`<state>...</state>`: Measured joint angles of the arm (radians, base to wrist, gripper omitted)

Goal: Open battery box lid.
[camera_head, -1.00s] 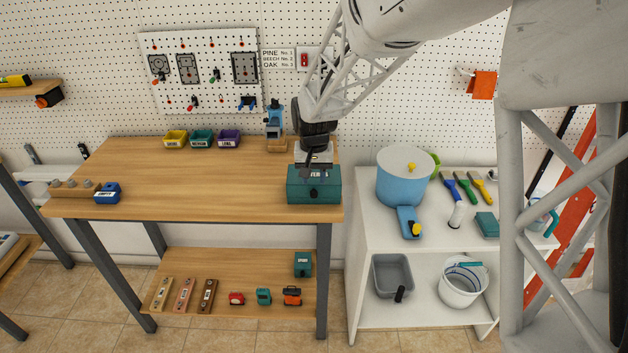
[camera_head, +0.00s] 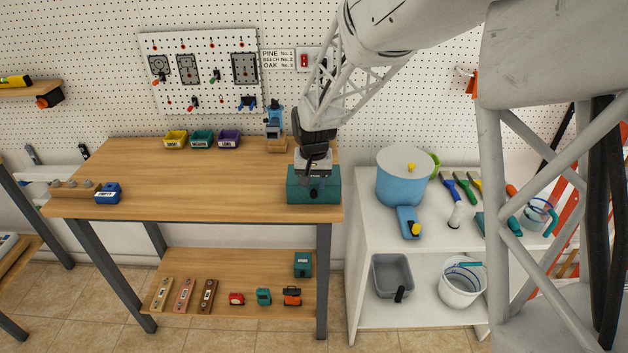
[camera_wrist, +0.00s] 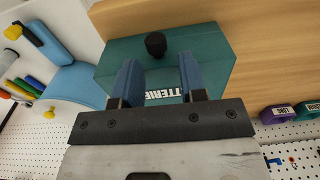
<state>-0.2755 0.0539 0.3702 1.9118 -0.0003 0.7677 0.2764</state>
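The battery box (camera_head: 328,196) is a teal box with a black knob at its front, standing at the right front corner of the wooden workbench (camera_head: 200,201). In the wrist view, the box (camera_wrist: 210,45) shows its black knob (camera_wrist: 156,44) and part of a white label partly hidden by my gripper. The lid looks shut. My gripper (camera_wrist: 158,62) has its two blue fingers apart, with the knob showing between and just beyond their tips. I cannot tell whether the fingers touch the box. In the head view, my gripper (camera_head: 315,180) is right over the box.
A blue pot (camera_head: 402,182) stands on the white shelf unit to the right. Yellow, teal and purple bins (camera_head: 202,139) and a blue device (camera_head: 274,123) are at the bench's back. A blue box (camera_head: 108,194) is at the left. The bench middle is clear.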

